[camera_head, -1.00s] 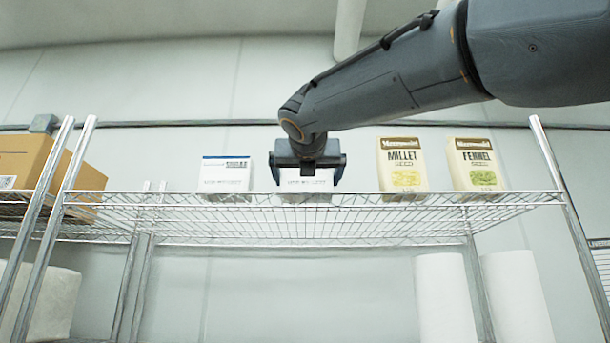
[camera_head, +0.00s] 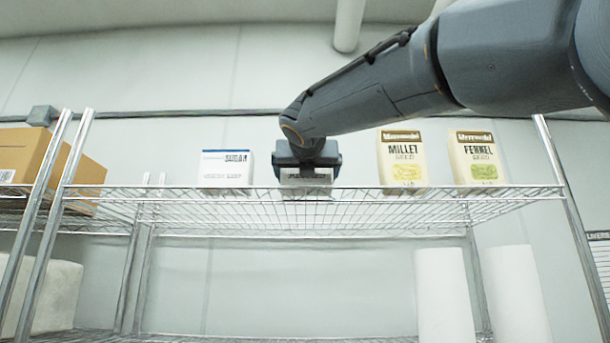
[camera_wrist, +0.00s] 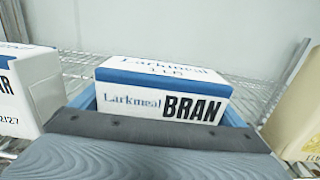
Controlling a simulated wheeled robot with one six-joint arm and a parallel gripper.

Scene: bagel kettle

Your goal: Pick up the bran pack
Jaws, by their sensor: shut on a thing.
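The bran pack (camera_wrist: 163,95) is a white box with a blue top band, lettered "Larkmeal BRAN", in the middle of the wrist view. My gripper (camera_wrist: 160,118) is around it, shut on it, with the blue fingers along its two sides. In the head view my gripper (camera_head: 308,170) is at the wire shelf's front, left of the millet pack. It hides most of the bran pack there; only a pale strip (camera_head: 306,173) shows beneath the gripper body. The pack seems at shelf level; I cannot tell whether it touches the wires.
A white and blue box (camera_head: 225,169) stands just left of my gripper on the wire shelf (camera_head: 330,208). Millet (camera_head: 402,160) and fennel (camera_head: 474,160) packs stand to the right. A brown carton (camera_head: 45,165) is at far left; white rolls (camera_head: 444,295) are below.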

